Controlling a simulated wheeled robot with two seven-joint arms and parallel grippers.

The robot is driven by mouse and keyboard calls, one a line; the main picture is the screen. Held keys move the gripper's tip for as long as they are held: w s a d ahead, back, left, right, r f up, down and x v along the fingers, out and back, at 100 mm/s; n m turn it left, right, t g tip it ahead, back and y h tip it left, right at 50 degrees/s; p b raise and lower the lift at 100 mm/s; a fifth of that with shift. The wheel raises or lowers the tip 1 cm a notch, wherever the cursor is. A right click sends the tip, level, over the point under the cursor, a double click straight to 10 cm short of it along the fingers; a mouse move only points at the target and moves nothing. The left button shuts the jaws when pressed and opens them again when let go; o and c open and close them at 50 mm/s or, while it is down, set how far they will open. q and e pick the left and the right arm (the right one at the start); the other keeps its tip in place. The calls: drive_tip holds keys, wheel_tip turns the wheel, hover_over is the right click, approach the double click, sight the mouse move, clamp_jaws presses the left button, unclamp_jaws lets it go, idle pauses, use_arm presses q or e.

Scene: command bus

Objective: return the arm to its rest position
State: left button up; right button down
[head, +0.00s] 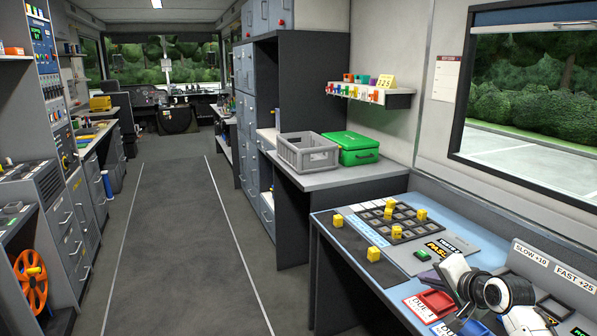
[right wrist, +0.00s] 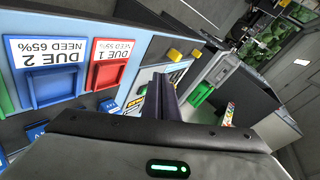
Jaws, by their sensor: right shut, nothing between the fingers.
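My right arm (head: 497,291) is in the lower right of the head view, over the near right part of the blue-topped desk (head: 349,239). In the right wrist view my right gripper (right wrist: 166,86) has its dark fingers together with nothing between them. It is above the desk, apart from the trays and the yellow blocks. In the head view the arm's own links partly hide the hand. My left arm and gripper do not show.
A red tray (head: 436,302) lies close to the arm. A dark grid board (head: 390,232) with several yellow blocks sits farther back. A grey crate (head: 307,154) and green case (head: 351,147) stand on the counter. The aisle floor (head: 180,240) is clear.

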drive_tip(key=w+d+r+n+t+h, duration=0.4)
drive_tip(key=d+r+n+t, duration=0.15)
drive_tip(key=r+n, duration=0.55)
drive_tip(key=s+a+f+n, duration=0.1)
drive_tip(key=s+f, duration=0.1)
drive_tip(key=f, duration=0.3)
drive_tip(key=s+a+f+g, duration=0.1)
drive_tip(key=s+a+f, duration=0.1)
drive_tip(key=f, duration=0.3)
drive_tip(key=s+a+f+n+g+y, duration=0.1)
drive_tip(key=s+a+f, duration=0.1)
drive_tip(key=s+f, duration=0.2)
drive_tip(key=shift+a+f+n, duration=0.1)
drive_tip(key=shift+f+n, duration=0.2)
drive_tip(key=shift+f, duration=0.2)
drive_tip(key=s+a+f+g+y, duration=0.15)
drive_tip(key=s+a+f, duration=0.35)
drive_tip(key=s+f, duration=0.55)
drive_tip(key=s+a+f+g+y, duration=0.1)
drive_tip(key=s+a+f+g, duration=0.35)
drive_tip(key=s, duration=0.85)
drive_tip(key=s+a+f, duration=0.2)
drive_tip(key=s+f, duration=0.1)
drive_tip(key=s, duration=0.4)
drive_tip(key=s+a+f, duration=0.3)
drive_tip(key=s, duration=0.3)
drive_tip(key=shift+s+m+y, duration=0.35)
drive_tip(key=shift+m, duration=0.05)
